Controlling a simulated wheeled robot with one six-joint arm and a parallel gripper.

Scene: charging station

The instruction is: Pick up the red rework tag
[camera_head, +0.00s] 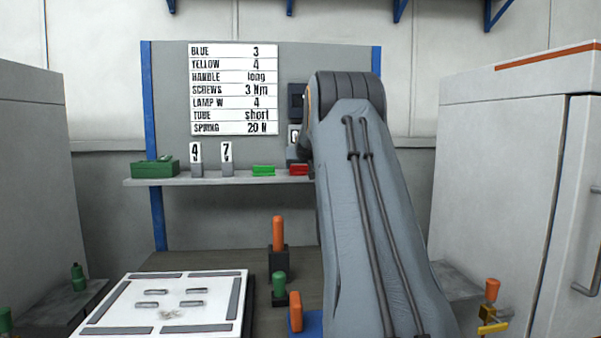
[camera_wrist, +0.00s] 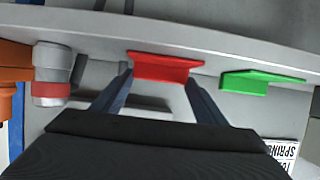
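The red rework tag (camera_head: 299,169) lies on the grey shelf (camera_head: 222,180), at the left edge of my arm in the head view. In the wrist view the red tag (camera_wrist: 163,66) is at the tips of my gripper (camera_wrist: 160,84). The two fingers are spread apart, one near each side of the tag's lower part. I see no clear grip on it; whether the fingers touch it is hard to tell. In the head view my gripper is hidden behind my arm.
A green tag (camera_head: 263,170) lies beside the red one; it also shows in the wrist view (camera_wrist: 258,82). Number cards (camera_head: 227,153) and a green box (camera_head: 154,168) stand further left on the shelf. A grey and red cylinder (camera_wrist: 52,75) is at the wrist view's left.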

